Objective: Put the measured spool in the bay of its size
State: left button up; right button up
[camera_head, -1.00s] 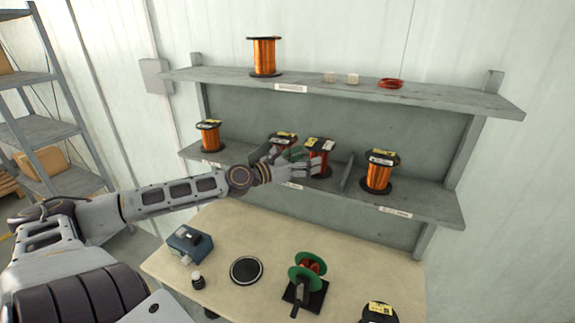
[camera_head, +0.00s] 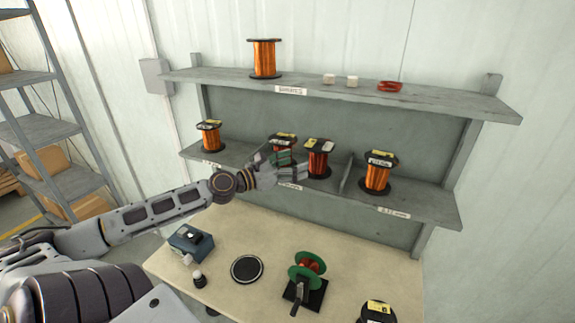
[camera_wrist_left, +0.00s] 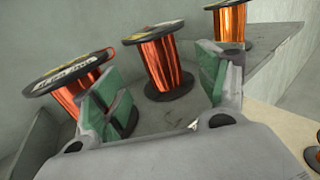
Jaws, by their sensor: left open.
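My left gripper (camera_head: 285,170) is open and empty in front of the middle bay of the lower shelf. In the left wrist view its green-padded fingers (camera_wrist_left: 162,97) are spread apart. A copper-red spool with black flanges (camera_head: 319,160) stands upright in the middle bay; it shows beyond the gap between the fingers in the left wrist view (camera_wrist_left: 163,65). A second spool (camera_head: 282,143) stands to its left, partly hidden by the gripper; it also shows at the left of the wrist view (camera_wrist_left: 68,85). I cannot tell which spool is the measured one. My right gripper is out of view.
Single spools stand in the left bay (camera_head: 210,137) and right bay (camera_head: 378,172), with dividers between. The top shelf (camera_head: 430,98) holds an orange spool (camera_head: 264,58). The workbench (camera_head: 210,235) bears a blue device (camera_head: 190,242), a black disc (camera_head: 247,269), a green-flanged winder (camera_head: 305,272) and a spool (camera_head: 378,311).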

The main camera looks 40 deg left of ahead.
pick_arm(q)
jog(key=shift+v, duration=0.9)
dwell(0.5)
